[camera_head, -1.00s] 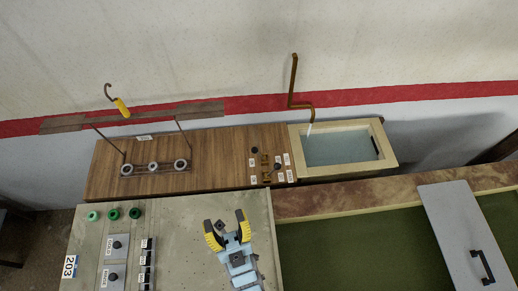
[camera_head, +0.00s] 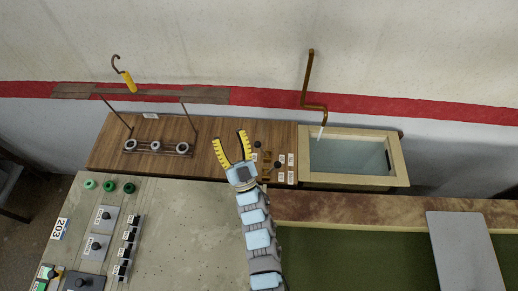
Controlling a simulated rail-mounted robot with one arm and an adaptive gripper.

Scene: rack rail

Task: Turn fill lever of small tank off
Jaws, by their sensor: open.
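The small tank (camera_head: 396,160) is a wooden-framed basin with water in it, at the right of the wooden counter. A copper pipe (camera_head: 308,80) on the wall ends above it, and a pale stream runs from its spout. Left of the tank is a small panel of dark knobs and brown fittings (camera_head: 267,163) with white labels. The labels are too small to read, and I cannot tell which part is the fill lever. My gripper (camera_head: 231,148) is open and empty, with yellow-padded fingers spread over the counter, just left of the panel. It appears apart from the knobs.
A wooden rack with ring-shaped parts (camera_head: 156,147) stands on the counter's left. A hook with a yellow handle (camera_head: 129,81) is above it. A grey control panel (camera_head: 170,235) lies in front, and a green-floored large tank (camera_head: 350,245) with a grey lid (camera_head: 464,250) is at right.

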